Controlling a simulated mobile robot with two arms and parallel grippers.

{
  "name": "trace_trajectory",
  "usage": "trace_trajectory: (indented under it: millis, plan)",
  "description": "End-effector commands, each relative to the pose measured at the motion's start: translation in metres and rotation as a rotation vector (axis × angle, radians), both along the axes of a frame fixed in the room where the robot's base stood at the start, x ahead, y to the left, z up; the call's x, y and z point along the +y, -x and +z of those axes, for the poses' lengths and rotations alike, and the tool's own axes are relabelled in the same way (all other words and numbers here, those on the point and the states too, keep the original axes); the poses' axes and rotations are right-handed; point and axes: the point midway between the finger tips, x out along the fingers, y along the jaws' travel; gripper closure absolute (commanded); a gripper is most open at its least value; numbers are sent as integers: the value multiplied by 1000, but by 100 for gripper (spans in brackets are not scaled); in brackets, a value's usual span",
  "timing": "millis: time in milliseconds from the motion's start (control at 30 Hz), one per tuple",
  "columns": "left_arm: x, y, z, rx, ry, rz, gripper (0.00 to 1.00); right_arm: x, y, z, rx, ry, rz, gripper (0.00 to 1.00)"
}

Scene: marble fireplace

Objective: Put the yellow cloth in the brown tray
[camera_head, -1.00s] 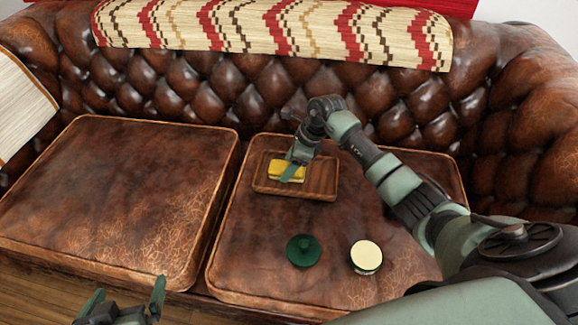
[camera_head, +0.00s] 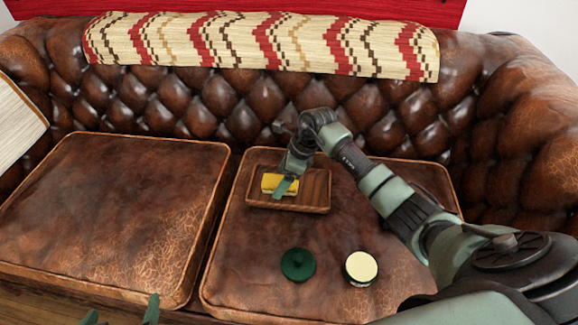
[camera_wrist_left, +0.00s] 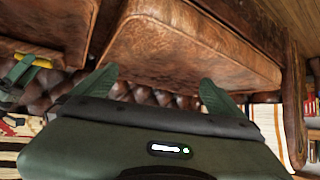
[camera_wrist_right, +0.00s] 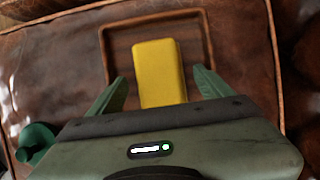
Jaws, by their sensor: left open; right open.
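The yellow cloth (camera_head: 268,186), a folded block, lies inside the brown wooden tray (camera_head: 317,190) on the right seat cushion. My right gripper (camera_head: 287,180) is over the tray and partly hides the cloth. In the right wrist view the cloth (camera_wrist_right: 160,68) extends between the open fingers (camera_wrist_right: 162,86), with a gap on each side, and the tray's rim (camera_wrist_right: 105,60) surrounds it. My left gripper (camera_head: 121,311) is open and empty at the bottom left of the head view, mostly cut off, in front of the left cushion. Its open fingers also show in the left wrist view (camera_wrist_left: 158,84).
A dark green round lid-like object (camera_head: 298,264) and a cream-topped round jar (camera_head: 361,267) stand on the right cushion in front of the tray. The left cushion (camera_head: 110,215) is bare. The tufted sofa back (camera_head: 230,110) rises behind the tray.

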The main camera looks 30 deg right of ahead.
Motion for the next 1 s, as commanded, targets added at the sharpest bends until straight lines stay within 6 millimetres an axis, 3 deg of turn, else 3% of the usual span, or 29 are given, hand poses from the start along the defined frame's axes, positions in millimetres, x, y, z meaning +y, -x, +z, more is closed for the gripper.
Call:
trace_trajectory:
  millis: [333, 600, 800, 1000]
  plan:
    - [22, 62, -38, 337, -74, 26, 0, -20, 14, 58, -2, 4, 0, 20]
    - [37, 108, -52, 547, -117, 43, 0, -33, 24, 98, -1, 3, -1, 20]
    - [40, 121, -55, 604, -129, 48, 0, -37, 27, 110, -1, 1, 1, 20]
    - [41, 122, -56, 608, -130, 48, 0, -37, 28, 110, 0, 0, 0, 20]
